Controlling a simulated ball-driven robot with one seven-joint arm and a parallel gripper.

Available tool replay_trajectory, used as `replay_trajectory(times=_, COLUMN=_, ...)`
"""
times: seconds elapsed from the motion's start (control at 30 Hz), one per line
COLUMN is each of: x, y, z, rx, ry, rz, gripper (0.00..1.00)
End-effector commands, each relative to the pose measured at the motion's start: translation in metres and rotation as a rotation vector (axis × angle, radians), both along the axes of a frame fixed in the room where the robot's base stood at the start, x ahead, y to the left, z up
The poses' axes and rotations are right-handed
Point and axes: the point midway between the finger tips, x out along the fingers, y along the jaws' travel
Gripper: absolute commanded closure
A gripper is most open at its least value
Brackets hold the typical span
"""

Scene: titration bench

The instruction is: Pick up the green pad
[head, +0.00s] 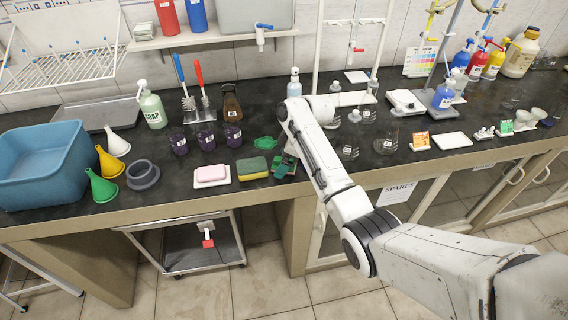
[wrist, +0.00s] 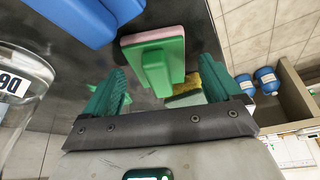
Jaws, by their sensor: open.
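In the wrist view a green pad (wrist: 154,62), a flat plate with a raised green block and a pink edge behind it, lies ahead of and between my fingers. My gripper (wrist: 167,74) is open, with one ridged green finger on each side; I see no contact. In the head view my gripper (head: 285,169) is low over the counter's front, right of the yellow-and-green sponge (head: 252,169). There I cannot separate the pad clearly from my green fingers. A bit of yellow sponge (wrist: 192,86) shows beside the pad in the wrist view.
A pink soap (head: 211,173) on a white dish lies left of the sponge. A flat green item (head: 265,143) lies just behind. Glasses with dark contents (head: 206,137) stand farther back; a blue basin (head: 45,165) is far left. The counter's front edge is close.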

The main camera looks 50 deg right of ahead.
Motion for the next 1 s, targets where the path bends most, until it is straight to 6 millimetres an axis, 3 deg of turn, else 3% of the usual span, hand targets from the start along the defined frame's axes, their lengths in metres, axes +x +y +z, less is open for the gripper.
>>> replay_trajectory(times=0.17, x=0.0001, y=0.0001, z=-0.0001, rx=0.0, ry=0.0, rz=0.0, gripper=0.08)
replay_trajectory(times=0.8, x=0.0, y=0.0, z=0.0001, rx=0.0, ry=0.0, rz=0.0, gripper=0.68)
replay_trajectory(times=0.87, x=0.0, y=-0.0001, z=0.0002, rx=0.0, ry=0.0, rz=0.0, gripper=0.73)
replay_trajectory(times=1.0, x=0.0, y=-0.0001, z=0.0003, rx=0.0, ry=0.0, rz=0.0, gripper=0.73)
